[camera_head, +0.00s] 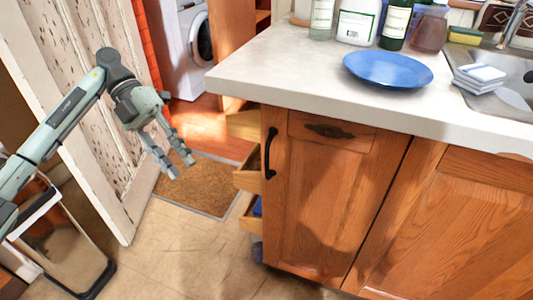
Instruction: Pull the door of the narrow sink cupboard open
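The narrow wooden cupboard door (318,215) is under the counter, left of a wider wooden door (455,225). It looks shut. A black vertical handle (270,153) is at its upper left edge, and a dark ornate pull (328,131) is on the panel at its top. My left gripper (181,168) is left of the handle and apart from it, over the floor and mat. Its two fingers are spread and nothing is between them. My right gripper is not in view.
Partly open drawers (247,181) stick out just left of the narrow door. The worktop (285,75) overhangs it and holds a blue plate (388,70) and several bottles. A worn white door (100,140) stands at left. Tiled floor (190,250) is clear in front.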

